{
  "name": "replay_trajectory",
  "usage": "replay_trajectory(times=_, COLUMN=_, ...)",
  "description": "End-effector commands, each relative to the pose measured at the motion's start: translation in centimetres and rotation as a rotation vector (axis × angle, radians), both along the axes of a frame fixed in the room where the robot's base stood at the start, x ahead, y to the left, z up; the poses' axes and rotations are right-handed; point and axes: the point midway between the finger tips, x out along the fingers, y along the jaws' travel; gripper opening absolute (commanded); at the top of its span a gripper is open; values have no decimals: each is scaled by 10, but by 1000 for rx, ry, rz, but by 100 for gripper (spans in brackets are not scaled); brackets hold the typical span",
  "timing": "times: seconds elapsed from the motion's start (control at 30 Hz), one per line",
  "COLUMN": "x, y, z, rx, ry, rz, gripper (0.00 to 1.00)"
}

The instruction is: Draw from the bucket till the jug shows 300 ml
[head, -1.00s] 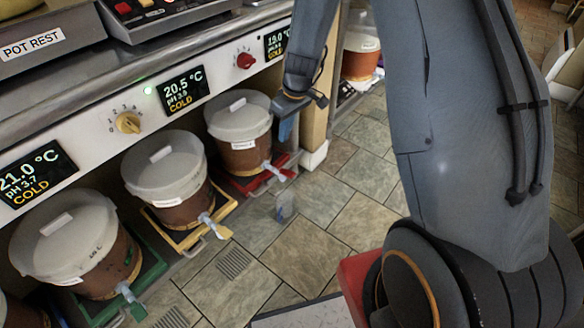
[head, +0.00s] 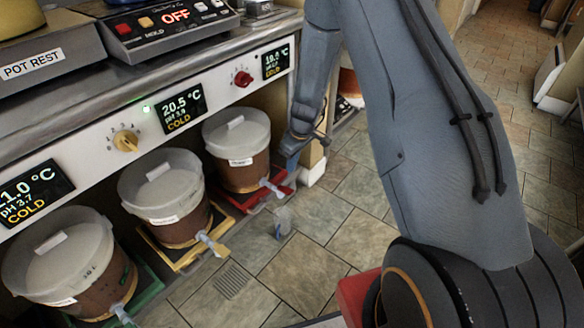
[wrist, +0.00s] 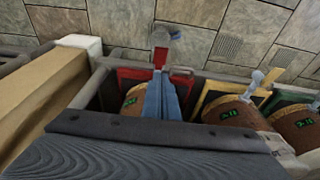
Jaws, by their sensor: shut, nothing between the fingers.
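A small clear jug (head: 282,222) stands on the floor tiles in front of the bucket (head: 238,150) on the red tray. That bucket is brown with a white lid, and its tap (head: 271,188) points out towards the jug. In the wrist view the jug (wrist: 166,33) shows just beyond the red tap lever (wrist: 161,58). Its liquid level and marks are too small to read. My gripper (head: 288,150) is beside this bucket's right side, apart from the jug. In the wrist view its blue fingers (wrist: 160,80) are shut and empty, pointing towards the tap.
A bucket on a yellow tray (head: 178,255) and one on a green tray (head: 150,285) stand to the left. The counter front (head: 95,150) with displays and knobs overhangs them. A wooden post (head: 312,160) is right of my gripper. Open tiled floor lies in front.

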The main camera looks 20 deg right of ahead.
Motion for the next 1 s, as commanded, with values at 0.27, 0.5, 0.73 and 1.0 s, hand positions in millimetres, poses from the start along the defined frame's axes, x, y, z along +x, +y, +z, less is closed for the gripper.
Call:
replay_trajectory(times=0.27, x=9, y=8, z=-57, rx=0, ry=3, rz=0, gripper=0)
replay_trajectory(times=0.5, x=10, y=7, z=-95, rx=0, ry=2, rz=-1, gripper=0)
replay_trajectory(times=0.73, x=7, y=6, z=-110, rx=0, ry=0, rz=-1, gripper=0)
replay_trajectory(times=1.0, x=7, y=5, z=-111, rx=-1, ry=-1, rz=0, gripper=0)
